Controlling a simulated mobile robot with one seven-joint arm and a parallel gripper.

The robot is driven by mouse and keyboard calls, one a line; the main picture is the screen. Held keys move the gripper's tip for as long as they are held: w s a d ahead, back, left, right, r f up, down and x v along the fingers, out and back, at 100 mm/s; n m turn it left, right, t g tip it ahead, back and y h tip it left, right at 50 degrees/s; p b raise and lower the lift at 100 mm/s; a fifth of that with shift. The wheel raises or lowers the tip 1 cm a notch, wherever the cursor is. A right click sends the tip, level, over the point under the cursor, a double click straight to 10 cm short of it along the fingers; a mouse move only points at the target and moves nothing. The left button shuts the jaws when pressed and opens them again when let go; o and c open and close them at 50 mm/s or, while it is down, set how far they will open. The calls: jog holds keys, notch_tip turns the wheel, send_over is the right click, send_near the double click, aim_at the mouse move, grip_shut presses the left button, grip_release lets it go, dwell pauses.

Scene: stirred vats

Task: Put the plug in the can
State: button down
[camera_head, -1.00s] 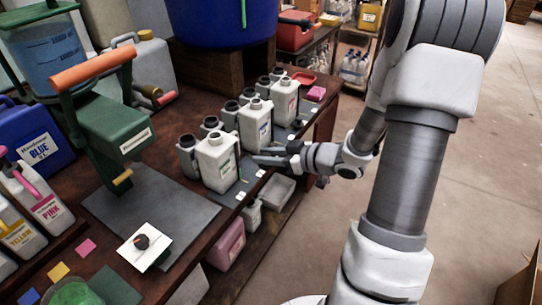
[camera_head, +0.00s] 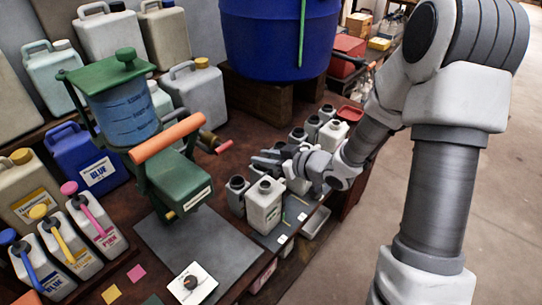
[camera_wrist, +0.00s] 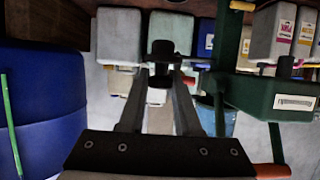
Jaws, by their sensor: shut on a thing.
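My gripper (camera_head: 262,160) reaches in from the right, with its fingers pointing left above the row of white cans. In the wrist view its fingertips (camera_wrist: 162,62) are closed on a small dark piece, which looks like the plug (camera_wrist: 163,48). The nearest white can (camera_head: 264,207) stands upright at the bench edge, with a dark open neck on top. The plug is apart from this can. Which can the task means cannot be told.
Dark grey containers (camera_head: 237,197) stand beside the cans. A green press with an orange handle (camera_head: 165,138) stands left. A big blue vat (camera_head: 275,40) is behind. The grey mat (camera_head: 228,240) has free room.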

jog(key=shift+f+b, duration=2.75)
jog(key=shift+f, duration=0.6)
jog(key=shift+f+b, duration=0.35)
jog(key=shift+f, duration=0.1)
jog(key=c, duration=0.5)
grip_release()
jog(key=p+v, duration=0.3)
jog(key=v, duration=1.5)
jog(key=d+r+m+g+h, duration=0.1)
jog(key=d+r+m+h, duration=0.55)
jog(key=h, duration=0.55)
jog(key=s+a+r+g, duration=0.1)
jog(key=s+a+r, duration=0.1)
jog(key=s+r, duration=0.1)
jog(key=s+a+r+m+g+y, duration=0.1)
jog(key=s+a+r, duration=0.2)
jog(key=s, duration=0.3)
jog(key=s+a+r+m+g+y+p, duration=0.1)
jog(key=s+a+r, duration=0.2)
jog(key=s, duration=0.2)
jog(key=shift+s+r+m, duration=0.1)
jog(key=shift+s+m, duration=0.15)
